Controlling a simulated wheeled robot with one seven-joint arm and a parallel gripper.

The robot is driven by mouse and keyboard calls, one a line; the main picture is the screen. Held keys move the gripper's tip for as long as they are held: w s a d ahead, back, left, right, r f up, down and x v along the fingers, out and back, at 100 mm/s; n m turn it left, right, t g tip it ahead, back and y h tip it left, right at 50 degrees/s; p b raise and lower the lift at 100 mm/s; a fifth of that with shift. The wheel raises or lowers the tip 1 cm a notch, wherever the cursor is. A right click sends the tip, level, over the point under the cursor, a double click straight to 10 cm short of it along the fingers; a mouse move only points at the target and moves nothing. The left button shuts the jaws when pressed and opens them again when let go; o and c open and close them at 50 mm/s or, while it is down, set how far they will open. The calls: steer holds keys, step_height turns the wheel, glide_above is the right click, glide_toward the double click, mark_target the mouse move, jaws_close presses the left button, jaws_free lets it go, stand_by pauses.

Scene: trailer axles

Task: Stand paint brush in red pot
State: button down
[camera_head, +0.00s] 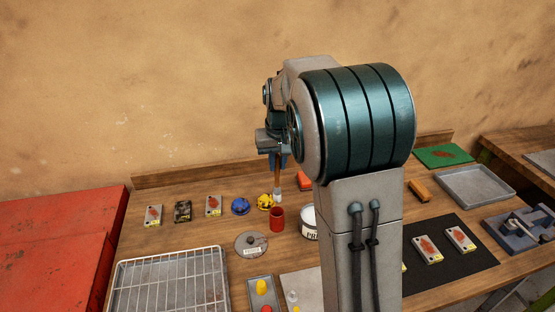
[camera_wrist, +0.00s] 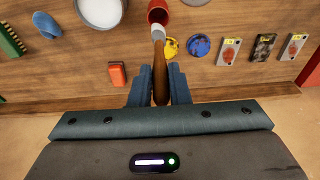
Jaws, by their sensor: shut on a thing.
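My gripper (camera_wrist: 160,88) is shut on the paint brush (camera_wrist: 160,75), which shows a brown wooden handle between the blue fingers and a pale end pointing away. In the head view the brush (camera_head: 277,180) hangs upright below my gripper (camera_head: 277,160), pale end down. The red pot (camera_head: 277,219) stands on the bench, open at the top. The brush's lower end appears close above or behind the pot's rim; I cannot tell whether it is inside. In the wrist view the pot (camera_wrist: 158,12) is just beyond the brush tip, partly cut off by the frame edge.
A white paint tin (camera_head: 309,222) stands right of the pot. A yellow ball-like item (camera_head: 265,201) and a blue one (camera_head: 240,206) lie behind and left. A round grey lid (camera_head: 250,244) lies in front. A wire rack (camera_head: 172,284) fills the front left.

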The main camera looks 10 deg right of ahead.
mark_target(277, 186)
steer(key=shift+f+b, duration=3.1)
steer(key=shift+f, duration=1.4)
steer(key=c, duration=1.3)
jaws_free()
step_height(277, 186, up, 14)
steer(key=s, duration=0.2)
steer(key=shift+f+b, duration=0.15)
steer(key=shift+b, duration=0.3)
